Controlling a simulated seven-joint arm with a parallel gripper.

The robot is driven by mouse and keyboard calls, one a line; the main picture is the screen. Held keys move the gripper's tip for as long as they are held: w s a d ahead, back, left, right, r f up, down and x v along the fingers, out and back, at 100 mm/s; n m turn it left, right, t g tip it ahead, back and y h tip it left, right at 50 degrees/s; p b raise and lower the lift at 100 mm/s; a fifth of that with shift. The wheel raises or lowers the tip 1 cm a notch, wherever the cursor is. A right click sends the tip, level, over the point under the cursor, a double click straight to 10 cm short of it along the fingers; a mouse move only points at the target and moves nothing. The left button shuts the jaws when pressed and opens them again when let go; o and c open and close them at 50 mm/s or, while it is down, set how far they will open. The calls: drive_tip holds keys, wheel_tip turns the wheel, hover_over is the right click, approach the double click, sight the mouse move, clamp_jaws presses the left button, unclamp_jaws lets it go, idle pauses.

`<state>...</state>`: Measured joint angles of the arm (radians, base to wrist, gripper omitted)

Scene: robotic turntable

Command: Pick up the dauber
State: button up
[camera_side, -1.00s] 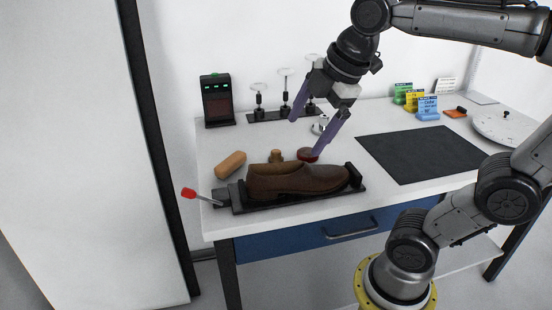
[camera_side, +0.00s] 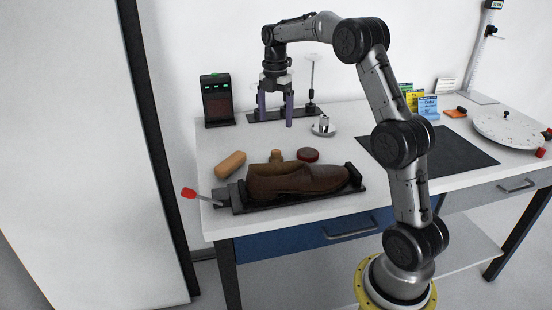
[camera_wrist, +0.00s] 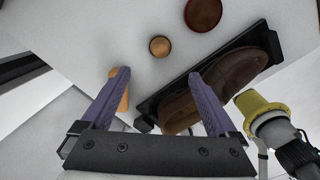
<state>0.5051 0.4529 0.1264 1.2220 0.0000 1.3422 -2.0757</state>
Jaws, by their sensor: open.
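A small round wooden piece (camera_side: 276,156), which looks like the dauber, stands on the white table behind the brown shoe (camera_side: 300,180). In the wrist view this piece (camera_wrist: 159,46) lies beyond the fingertips, between the jaws' line and the top edge. My gripper (camera_side: 276,123) is open and empty, its purple fingers pointing down above the back of the table. In the wrist view my gripper (camera_wrist: 159,74) has a clear gap between its fingers. Nothing hides the wooden piece there.
The shoe sits in a black holder (camera_side: 238,207) with a red-knobbed lever (camera_side: 189,193). A red-brown round tin (camera_side: 308,155) is right of the wooden piece, a tan block (camera_side: 230,164) left. A metal piece (camera_side: 323,128) and black stand (camera_side: 252,116) are near my gripper. A dark mat (camera_side: 440,150) lies right.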

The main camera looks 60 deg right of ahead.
sight(276, 151)
wheel_tip(276, 151, down, 8)
drive_tip(key=shift+f, duration=0.1)
drive_tip(key=shift+d+f, duration=0.1)
drive_tip(key=shift+f, duration=2.35)
clamp_jaws()
drive_tip(key=shift+r, duration=0.15)
